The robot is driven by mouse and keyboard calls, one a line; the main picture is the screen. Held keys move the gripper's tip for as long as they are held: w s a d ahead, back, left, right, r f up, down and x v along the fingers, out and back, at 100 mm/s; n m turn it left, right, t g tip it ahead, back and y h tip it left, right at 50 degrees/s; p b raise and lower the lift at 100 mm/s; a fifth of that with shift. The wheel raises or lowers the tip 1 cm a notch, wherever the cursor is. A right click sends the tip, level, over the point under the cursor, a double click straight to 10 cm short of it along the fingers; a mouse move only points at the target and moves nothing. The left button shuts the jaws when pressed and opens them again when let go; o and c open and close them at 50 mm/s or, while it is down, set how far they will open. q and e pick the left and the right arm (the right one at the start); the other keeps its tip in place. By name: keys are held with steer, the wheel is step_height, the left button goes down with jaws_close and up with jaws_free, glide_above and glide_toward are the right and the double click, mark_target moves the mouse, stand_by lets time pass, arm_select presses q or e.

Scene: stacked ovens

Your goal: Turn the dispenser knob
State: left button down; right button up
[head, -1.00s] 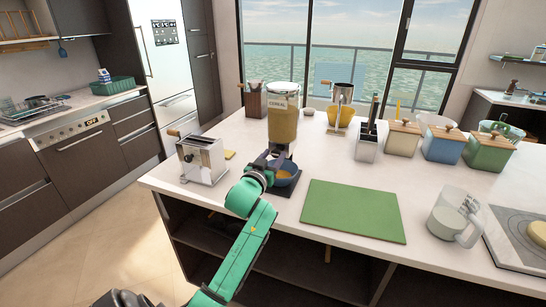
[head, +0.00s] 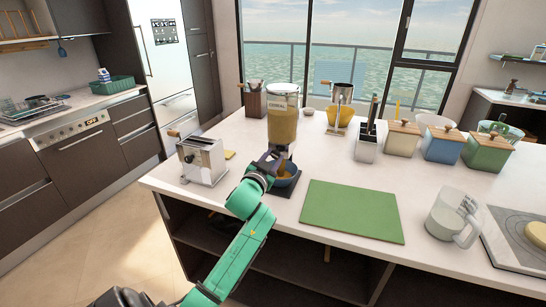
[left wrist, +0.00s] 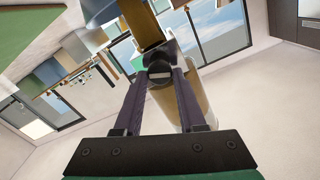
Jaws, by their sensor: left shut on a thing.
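The cereal dispenser (head: 282,120) stands on the island counter, a clear jar of tan cereal with a label. A blue bowl (head: 289,179) sits below its outlet with some orange-tan contents. My left gripper (head: 271,160) is at the dispenser's front, just above the bowl, and covers the knob in the head view. In the left wrist view, its purple fingers (left wrist: 159,72) are shut on the round dark knob (left wrist: 158,68), with the dispenser body behind it. My right gripper is not in view.
A silver toaster-like appliance (head: 203,160) stands left of the dispenser. A green board (head: 352,211) lies to the right, with a measuring jug (head: 452,215) beyond it. Wood-lidded canisters (head: 441,146) and a utensil holder (head: 366,145) stand at the back right.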

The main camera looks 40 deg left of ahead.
arm_select(q)
steer(key=m, duration=0.6)
steer(key=shift+d+f+m+p, duration=0.1)
steer(key=shift+m+p, duration=0.2)
steer(key=m, duration=0.6)
steer(key=shift+f+m, duration=0.1)
steer(key=shift+m, duration=0.2)
steer(key=c, duration=0.5)
jaws_free()
steer(key=b+v, duration=0.2)
steer(key=v, duration=1.2)
steer(key=shift+s+d, duration=0.15)
steer(key=shift+s, duration=0.1)
